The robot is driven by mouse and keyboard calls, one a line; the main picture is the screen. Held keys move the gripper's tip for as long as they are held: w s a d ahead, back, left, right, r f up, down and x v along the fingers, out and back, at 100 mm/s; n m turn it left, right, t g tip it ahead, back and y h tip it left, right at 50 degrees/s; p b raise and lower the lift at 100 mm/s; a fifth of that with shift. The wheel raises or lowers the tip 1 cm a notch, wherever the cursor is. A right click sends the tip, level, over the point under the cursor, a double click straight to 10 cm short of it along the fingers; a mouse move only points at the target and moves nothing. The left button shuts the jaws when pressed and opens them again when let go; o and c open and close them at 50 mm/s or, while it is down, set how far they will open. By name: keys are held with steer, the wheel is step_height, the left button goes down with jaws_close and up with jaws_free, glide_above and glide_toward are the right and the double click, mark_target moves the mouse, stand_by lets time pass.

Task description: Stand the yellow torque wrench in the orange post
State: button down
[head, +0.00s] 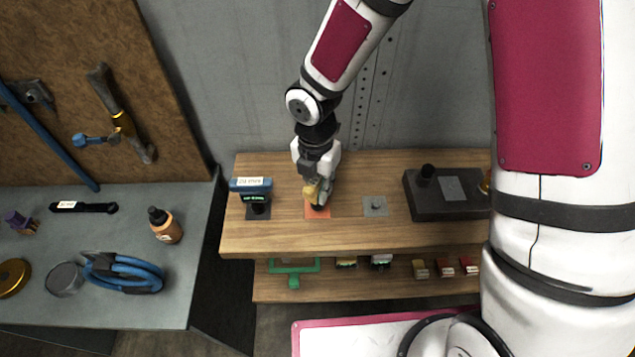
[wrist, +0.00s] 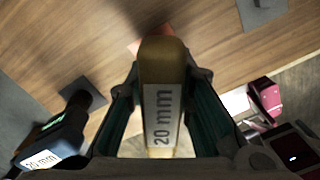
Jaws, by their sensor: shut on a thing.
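The yellow torque wrench (wrist: 160,100), labelled "20 mm", is between the fingers of my gripper (wrist: 160,90) in the wrist view. In the head view my gripper (head: 318,180) is shut on the wrench (head: 311,192), low over the orange square base (head: 314,213) of the orange post on the wooden bench. A corner of that orange base (wrist: 136,46) shows just past the wrench's yellow end in the wrist view. The post itself is mostly hidden by the wrench and fingers. I cannot tell whether the wrench is seated in it.
A blue tool (head: 250,186) stands on a dark base left of the orange one. A grey base (head: 375,206) with a small peg is to the right, then a dark block (head: 448,195). A lower shelf (head: 345,285) holds several small items. The grey wall is close behind.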

steer(key=shift+f, duration=0.6)
steer(key=c, duration=1.3)
jaws_free()
steer(key=shift+r, duration=0.1)
steer(key=r, duration=1.2)
steer(key=shift+a, duration=0.2)
